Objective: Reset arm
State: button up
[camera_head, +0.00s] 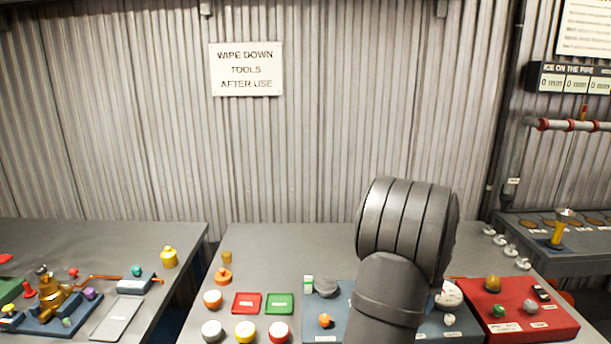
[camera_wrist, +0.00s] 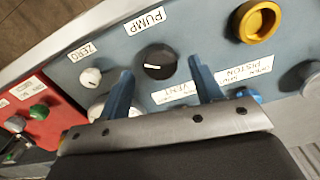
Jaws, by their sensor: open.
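My gripper (camera_wrist: 159,66) shows in the wrist view as two blue fingers, spread apart with nothing held between them. A black knob (camera_wrist: 157,62) labelled PUMP lies in the gap as seen from the wrist, on a blue-grey panel (camera_wrist: 200,40). I cannot tell whether the fingers touch it. In the camera_head view my dark grey arm rises in front of the blue panel (camera_head: 345,297) and hides its middle, and the gripper is hidden there.
A white ZERO knob (camera_wrist: 91,76) and a yellow ring-shaped knob (camera_wrist: 258,22) flank the gripper. A red panel (camera_head: 520,322) stands right of the blue one. Red (camera_head: 247,303) and green trays (camera_head: 279,304) and several coloured knobs lie left. A brass valve assembly (camera_head: 52,298) is on the left table.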

notch_tip(320, 180, up, 15)
notch_tip(320, 180, down, 17)
jog(key=shift+f, duration=0.1)
jog(key=shift+r+n, duration=0.2)
jog(key=shift+n, duration=0.2)
jog(key=n, duration=0.3)
jog(key=shift+n, duration=0.4)
notch_tip(320, 180, up, 18)
jog(key=shift+m, duration=0.5)
jog(key=f, duration=1.4)
jog(key=shift+w+d+f, duration=0.1)
jog(key=shift+w+f, duration=0.1)
jog(key=shift+f, duration=0.2)
jog(key=shift+s+f, duration=0.1)
jog(key=shift+f, duration=0.65)
jog(key=shift+r, duration=0.1)
